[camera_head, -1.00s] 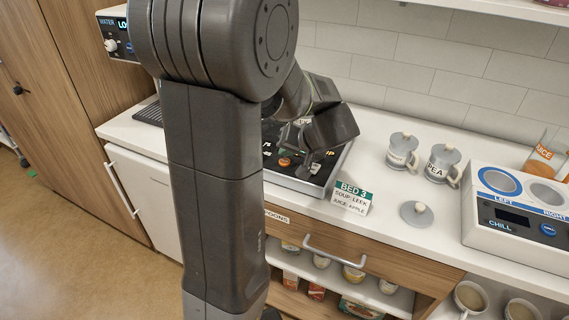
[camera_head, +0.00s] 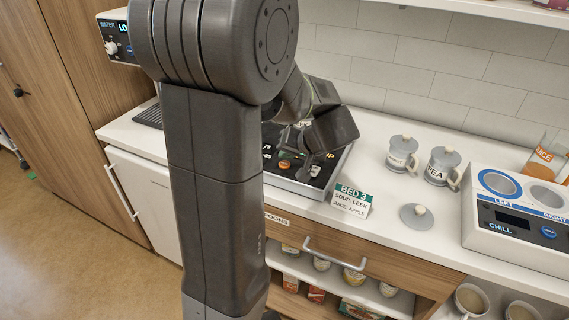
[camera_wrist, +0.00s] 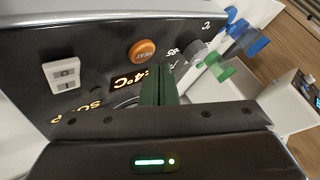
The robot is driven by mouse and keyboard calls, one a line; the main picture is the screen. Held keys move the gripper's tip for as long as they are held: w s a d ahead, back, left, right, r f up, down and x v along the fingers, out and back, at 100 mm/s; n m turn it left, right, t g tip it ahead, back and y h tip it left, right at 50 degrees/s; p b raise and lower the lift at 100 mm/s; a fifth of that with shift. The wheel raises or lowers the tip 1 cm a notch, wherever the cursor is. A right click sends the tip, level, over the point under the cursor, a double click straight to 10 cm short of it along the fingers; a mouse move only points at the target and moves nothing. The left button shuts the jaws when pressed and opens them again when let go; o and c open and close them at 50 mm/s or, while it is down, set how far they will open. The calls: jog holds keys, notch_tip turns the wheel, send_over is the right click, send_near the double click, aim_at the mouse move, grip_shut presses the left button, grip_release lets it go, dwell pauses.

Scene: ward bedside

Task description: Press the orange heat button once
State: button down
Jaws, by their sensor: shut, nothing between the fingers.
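The orange heat button (camera_wrist: 142,50) is a round cap marked HEAT on a black panel (camera_wrist: 90,45) in the wrist view. It also shows as a small orange spot in the head view (camera_head: 284,165). My gripper (camera_wrist: 167,82) is shut and empty, with its green-edged fingers over the panel. In the wrist picture its fingertips are below and right of the button, with a visible gap between them. In the head view my gripper (camera_head: 311,163) is right of the button. I cannot tell its exact height above the panel.
A white rocker switch (camera_wrist: 65,73), a lit amber temperature display (camera_wrist: 128,82) and a grey knob (camera_wrist: 192,52) share the panel. Blue- and green-tipped handles (camera_wrist: 240,40) stand beside it. A Bed 3 card (camera_head: 351,200), lidded cups (camera_head: 402,154) and a chill unit (camera_head: 515,220) are to the right.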

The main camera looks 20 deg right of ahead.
aim_at(287, 166)
jog(key=shift+f+b, duration=0.2)
jog(key=shift+b, duration=0.1)
dwell(0.6)
jog(key=shift+f+b, duration=0.25)
jog(key=shift+b, duration=0.2)
jog(key=shift+f+b, duration=0.4)
jog(key=shift+b, duration=0.1)
dwell(0.6)
jog(key=shift+r, duration=0.1)
jog(key=shift+r+p, duration=0.35)
jog(key=shift+r, duration=0.4)
jog(key=shift+r+p, duration=1.4)
jog(key=shift+r, duration=1.15)
jog(key=shift+f, duration=0.1)
